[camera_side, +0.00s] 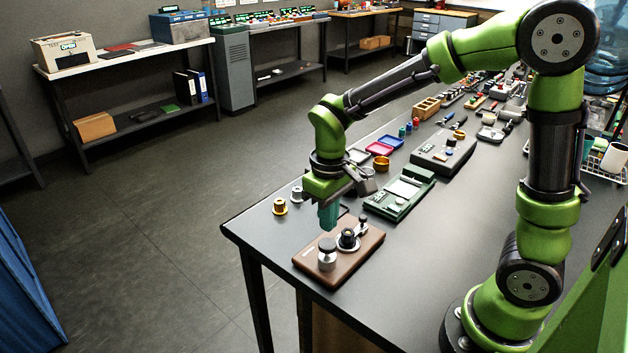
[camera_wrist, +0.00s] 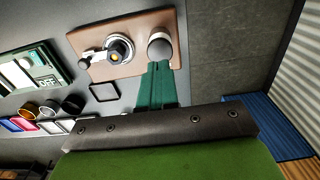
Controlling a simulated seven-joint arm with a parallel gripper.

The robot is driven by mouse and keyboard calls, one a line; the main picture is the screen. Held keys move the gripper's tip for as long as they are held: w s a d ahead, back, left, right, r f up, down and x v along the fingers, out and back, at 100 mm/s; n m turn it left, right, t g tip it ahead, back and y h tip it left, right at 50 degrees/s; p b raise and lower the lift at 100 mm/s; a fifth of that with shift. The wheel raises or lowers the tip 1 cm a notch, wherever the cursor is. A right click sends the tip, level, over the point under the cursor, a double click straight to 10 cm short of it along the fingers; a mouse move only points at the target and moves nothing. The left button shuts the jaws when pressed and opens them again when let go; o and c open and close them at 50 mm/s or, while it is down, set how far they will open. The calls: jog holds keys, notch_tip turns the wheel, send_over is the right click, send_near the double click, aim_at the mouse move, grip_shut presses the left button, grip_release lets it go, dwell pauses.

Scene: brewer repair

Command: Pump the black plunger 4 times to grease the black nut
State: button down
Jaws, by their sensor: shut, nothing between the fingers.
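A brown board (camera_side: 370,245) lies near the table's front corner and carries the plunger and the nut. The plunger (camera_side: 327,256) is a short pale metal cylinder with a dark round top, upright at the board's left end; its top also shows in the wrist view (camera_wrist: 160,48). The black nut (camera_side: 348,238) sits in a metal ring beside it, and shows in the wrist view (camera_wrist: 118,50). My gripper (camera_side: 328,229) points down with its teal fingers together and empty. The fingertips (camera_wrist: 157,64) are close to the plunger's top; I cannot tell whether they touch it.
A green device (camera_side: 400,196) and a dark box (camera_side: 444,152) stand behind the board. Small brass and grey pieces (camera_side: 280,206) stand at the table's left edge. Coloured trays (camera_side: 380,149) lie farther back.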

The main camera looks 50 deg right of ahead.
aim_at(328, 244)
jog(key=shift+r, duration=0.1)
notch_tip(328, 244, up, 6)
jog(key=shift+f, duration=0.1)
dwell(0.6)
dwell(0.6)
jog(key=shift+f, duration=4.3)
